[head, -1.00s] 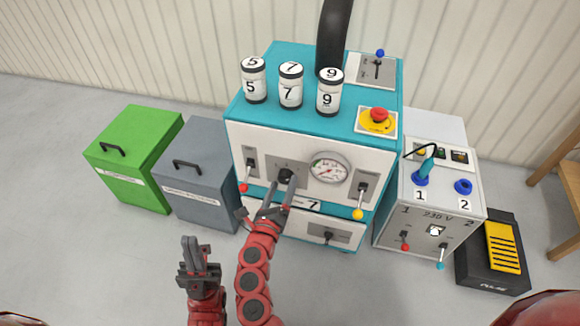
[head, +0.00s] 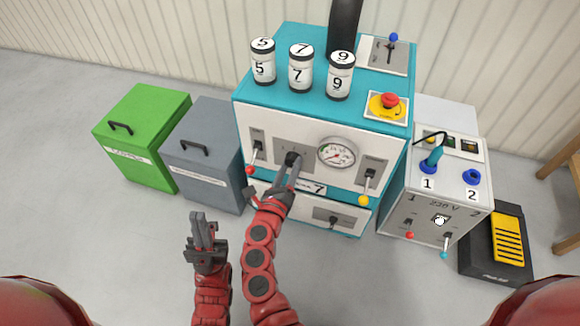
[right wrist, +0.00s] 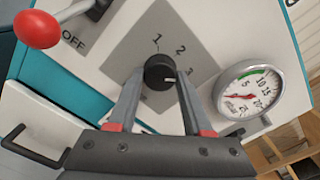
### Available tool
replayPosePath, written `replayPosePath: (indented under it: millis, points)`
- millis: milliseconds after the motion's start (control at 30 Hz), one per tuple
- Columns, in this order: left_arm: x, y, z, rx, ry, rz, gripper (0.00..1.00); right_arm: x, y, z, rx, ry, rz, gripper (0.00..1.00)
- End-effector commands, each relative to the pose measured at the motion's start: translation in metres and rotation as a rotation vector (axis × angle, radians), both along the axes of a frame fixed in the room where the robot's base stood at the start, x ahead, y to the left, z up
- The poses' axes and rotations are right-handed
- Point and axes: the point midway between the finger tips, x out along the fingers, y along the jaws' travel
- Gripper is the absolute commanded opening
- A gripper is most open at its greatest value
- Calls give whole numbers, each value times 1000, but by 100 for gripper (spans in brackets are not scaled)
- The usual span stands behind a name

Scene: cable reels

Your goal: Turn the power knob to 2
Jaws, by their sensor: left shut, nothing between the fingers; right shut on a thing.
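The black power knob (right wrist: 160,72) sits on a grey plate (right wrist: 140,45) marked 1, 2 and 3 on the front of the teal and white machine (head: 275,97). The knob's white mark points to the right in the right wrist view, nearest the 3. My right gripper (right wrist: 157,88) is shut on the knob, one finger on each side. In the head view the knob (head: 293,159) is partly hidden by that gripper (head: 289,171). My left gripper (head: 203,222) is shut and empty, raised over the floor in front of the grey bin.
A red-tipped lever (right wrist: 38,29) stands left of the knob and a pressure gauge (right wrist: 248,90) right of it. A yellow-tipped lever (head: 363,200) is further right. A green bin (head: 145,130) and grey bin (head: 203,150) stand left of the machine.

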Motion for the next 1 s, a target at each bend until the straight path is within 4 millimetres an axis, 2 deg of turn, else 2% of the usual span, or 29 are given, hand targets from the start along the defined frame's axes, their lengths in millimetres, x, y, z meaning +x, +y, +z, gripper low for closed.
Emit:
replayPosePath:
  millis: [367,1000]
  points:
    - [2,0,13,-18,13,-2,0,0,-1,3,-152,51,-1,0]
    - [4,-1,59,-28,22,-3,0,0,0,4,-659,215,1,0]
